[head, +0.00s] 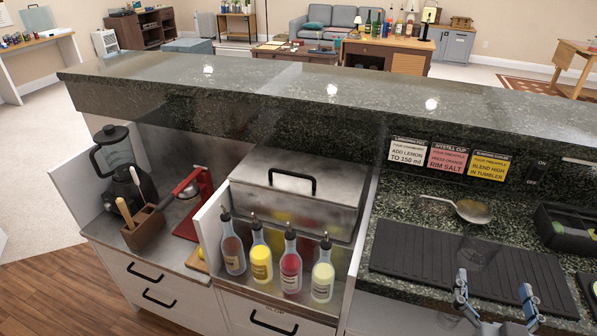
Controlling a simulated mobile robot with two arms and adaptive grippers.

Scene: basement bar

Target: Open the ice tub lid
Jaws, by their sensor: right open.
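The ice tub (262,215) is a brushed metal box set into the counter, left of the picture's middle. Its lid (320,205) is shut, with a black bar handle (291,181) on top. Several squeeze bottles stand in a row along its front and hide part of the front face. My right gripper (495,298) is at the bottom right, in front of the black bar mat, with its two fingers wide apart and nothing between them. It is well to the right of the tub and apart from the lid. My left gripper is not in view.
The raised granite ledge (300,82) runs behind the tub. A red citrus press (197,200), a wooden utensil box (143,228) and a blender (115,160) stand on the left. The black mat (420,258), a clear glass and a strainer (472,211) are on the right.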

